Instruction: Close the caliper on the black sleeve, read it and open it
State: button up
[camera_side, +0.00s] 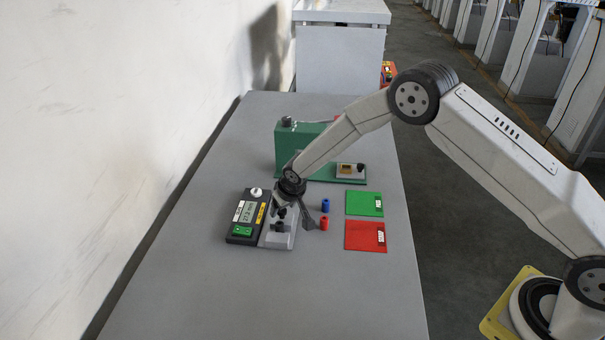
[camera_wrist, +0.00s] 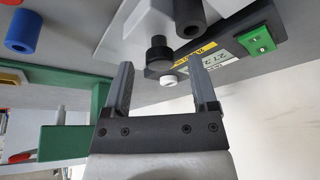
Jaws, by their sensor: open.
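The caliper is a dark box (camera_side: 240,232) with a lit display (camera_side: 247,212), a white knob (camera_side: 256,193) and a green button (camera_side: 242,231), beside a light grey plate (camera_side: 273,240). The display's first digits look like 27; the rest is too small to read surely. The black sleeve (camera_wrist: 188,18), with a round hole, stands on the plate in the wrist view. A black round knob (camera_wrist: 159,54) stands beside it. My gripper (camera_wrist: 164,76) is open and empty, its fingers apart either side of the black knob and white knob; contact cannot be told. It hangs over the caliper in the side view (camera_side: 282,208).
A blue sleeve (camera_side: 325,205) and a red sleeve (camera_side: 324,223) stand right of the caliper. A green mat (camera_side: 364,203) and a red mat (camera_side: 364,238) lie farther right. A green stand (camera_side: 290,150) rises behind. The table's front (camera_side: 260,310) is clear.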

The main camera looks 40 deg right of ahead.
jog(key=shift+x, duration=0.85)
grip_shut()
dwell(1.0)
